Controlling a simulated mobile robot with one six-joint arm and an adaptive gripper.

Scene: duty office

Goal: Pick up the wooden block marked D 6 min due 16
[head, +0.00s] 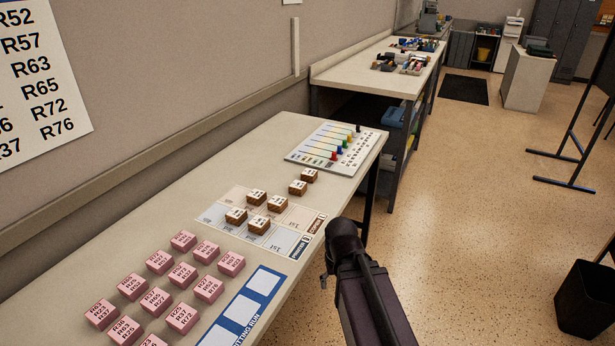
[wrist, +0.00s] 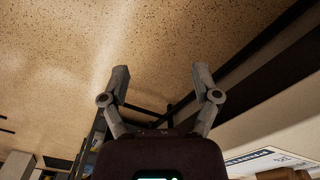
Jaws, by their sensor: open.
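Several brown wooden blocks with white marked tops stand on the long table. Four-sided grouping aside, one block (head: 236,216) and its neighbours sit on the printed mat (head: 210,214), and two others, one of them at the far end (head: 309,176), stand along or beyond its far edge. The marks are too small to read, so I cannot tell which block is D 6 min due 16. My gripper (wrist: 162,76) is open and empty in the wrist view, with bare floor beyond its fingers. In the head view my arm is right of the table's edge, apart from the blocks.
Pink blocks (head: 183,241) stand in rows at the table's near left. A blue-bordered sheet (head: 264,281) lies beside them. A white board with coloured pegs (head: 318,146) lies at the far end. The wall bounds the left. A black bin (head: 585,300) stands on open floor at right.

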